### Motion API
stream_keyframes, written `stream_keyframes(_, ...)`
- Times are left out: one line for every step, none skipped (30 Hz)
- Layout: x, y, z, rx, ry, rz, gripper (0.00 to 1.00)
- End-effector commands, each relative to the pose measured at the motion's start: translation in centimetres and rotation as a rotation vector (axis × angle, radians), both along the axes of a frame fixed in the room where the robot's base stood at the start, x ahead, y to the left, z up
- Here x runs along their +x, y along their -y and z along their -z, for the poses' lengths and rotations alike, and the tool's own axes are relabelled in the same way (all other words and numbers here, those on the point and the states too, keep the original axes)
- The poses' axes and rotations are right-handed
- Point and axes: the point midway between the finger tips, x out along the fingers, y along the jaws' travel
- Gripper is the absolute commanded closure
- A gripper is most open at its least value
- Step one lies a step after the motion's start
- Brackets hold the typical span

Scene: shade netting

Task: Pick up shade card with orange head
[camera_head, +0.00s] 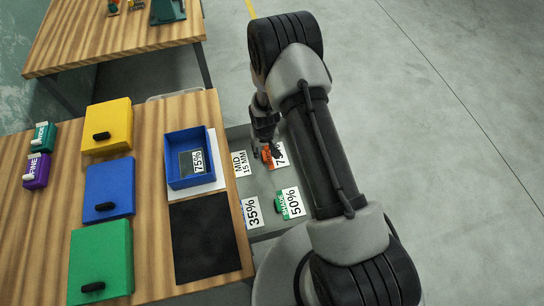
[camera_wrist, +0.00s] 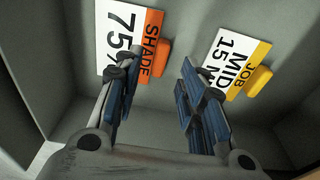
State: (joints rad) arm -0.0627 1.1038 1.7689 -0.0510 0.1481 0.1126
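The shade card with orange head (camera_wrist: 122,30) lies in a grey drawer or bin in the wrist view. It is white with "75%" and an orange "SHADE" strip, with an orange grip block at its side. In the head view its orange head (camera_head: 268,159) shows just below my gripper (camera_head: 265,147), and my arm hides part of the card. In the wrist view my gripper (camera_wrist: 157,72) is open with nothing between its fingers. The left finger overlaps the card's lower part, and the orange block is above the gap, towards the left finger. I cannot tell whether they touch.
A yellow-headed "JOB MID 15 M" card (camera_wrist: 233,62) lies to the right in the same grey container (camera_head: 262,182). Green 50% (camera_head: 291,203) and 35% (camera_head: 252,213) cards lie nearby. A wooden table (camera_head: 150,230) on the left holds coloured boxes and a blue tray (camera_head: 176,142).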

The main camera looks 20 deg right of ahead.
Motion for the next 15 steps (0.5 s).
stream_keyframes(0.0,0.0,1.2,0.000,-0.001,0.000,0.63)
stream_keyframes(0.1,0.0,1.7,0.000,-0.002,0.000,0.63)
stream_keyframes(0.1,0.0,2.4,0.000,-0.003,0.000,0.63)
stream_keyframes(0.2,0.0,2.8,0.000,-0.002,0.000,0.63)
stream_keyframes(0.3,0.0,3.2,0.000,-0.002,0.000,0.63)
stream_keyframes(0.3,0.0,3.5,0.000,-0.002,0.000,0.63)
stream_keyframes(0.3,0.0,3.7,0.000,-0.002,0.000,0.63)
stream_keyframes(0.3,0.0,3.7,0.000,-0.001,0.000,0.63)
stream_keyframes(0.4,0.0,3.7,0.000,-0.001,0.000,0.63)
stream_keyframes(0.4,0.0,3.7,0.000,-0.001,0.000,0.63)
stream_keyframes(0.4,0.0,3.6,0.000,0.000,0.000,0.63)
stream_keyframes(0.4,0.0,3.6,0.000,0.000,0.000,0.63)
stream_keyframes(0.4,0.0,3.6,0.000,0.000,0.000,0.63)
stream_keyframes(0.4,0.0,3.6,0.000,0.000,0.000,0.65)
stream_keyframes(0.4,0.0,3.6,0.000,0.000,0.000,0.67)
